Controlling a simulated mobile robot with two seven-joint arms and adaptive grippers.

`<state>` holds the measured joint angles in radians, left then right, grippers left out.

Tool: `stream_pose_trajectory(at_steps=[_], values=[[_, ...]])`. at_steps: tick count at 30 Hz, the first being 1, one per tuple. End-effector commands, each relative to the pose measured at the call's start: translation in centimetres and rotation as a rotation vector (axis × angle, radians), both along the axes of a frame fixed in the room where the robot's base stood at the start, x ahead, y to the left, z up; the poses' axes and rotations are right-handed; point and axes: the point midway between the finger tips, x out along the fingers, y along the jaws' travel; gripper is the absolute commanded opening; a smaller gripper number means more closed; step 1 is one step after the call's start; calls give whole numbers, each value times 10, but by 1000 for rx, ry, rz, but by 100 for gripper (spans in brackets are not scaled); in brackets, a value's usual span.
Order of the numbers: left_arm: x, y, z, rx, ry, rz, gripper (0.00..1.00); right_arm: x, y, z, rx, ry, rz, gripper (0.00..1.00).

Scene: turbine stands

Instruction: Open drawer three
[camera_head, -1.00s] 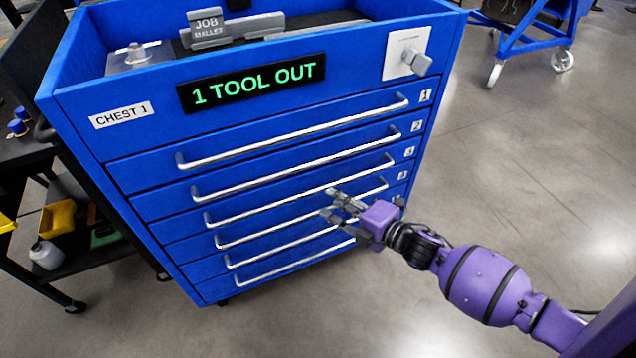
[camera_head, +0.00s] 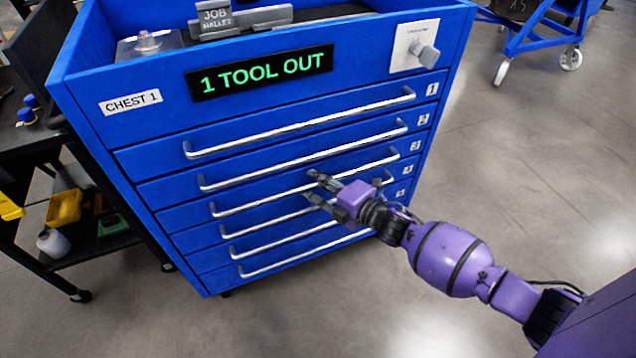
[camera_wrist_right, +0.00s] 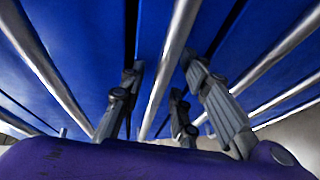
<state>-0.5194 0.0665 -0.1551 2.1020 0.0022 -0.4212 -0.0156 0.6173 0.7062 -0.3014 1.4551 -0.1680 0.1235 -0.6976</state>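The blue tool chest (camera_head: 140,138) has a stack of shut drawers with long silver bar handles and number labels at the right. Drawer three's handle (camera_head: 245,203) is the third bar down, by the label 3 (camera_head: 415,146). My right gripper (camera_head: 311,186) is at the middle of this handle, its fingertips above and below the bar. In the right wrist view my gripper (camera_wrist_right: 160,95) is open, with a silver bar (camera_wrist_right: 168,70) running between its fingers. Whether any finger touches the bar cannot be told. My left gripper is out of view.
The chest front has a lit sign "1 TOOL OUT" (camera_head: 260,73) and a white plate with a grey knob (camera_head: 424,52). A black cart (camera_head: 35,140) with bins stands at the left. A blue wheeled stand (camera_head: 530,40) is at the back right. The floor at right is clear.

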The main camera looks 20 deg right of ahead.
Motion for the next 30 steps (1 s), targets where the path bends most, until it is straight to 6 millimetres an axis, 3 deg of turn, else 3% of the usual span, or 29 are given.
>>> stream_pose_trajectory(at_steps=[1,6,20,26,30], values=[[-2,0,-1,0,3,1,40,0,0,0,0,0,0,20],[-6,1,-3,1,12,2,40,0,0,0,0,0,0,0],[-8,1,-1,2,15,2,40,-5,0,1,4,1,-1,0],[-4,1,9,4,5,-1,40,-30,-1,2,5,2,-1,0],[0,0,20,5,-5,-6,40,-61,-2,3,7,3,-2,0]])
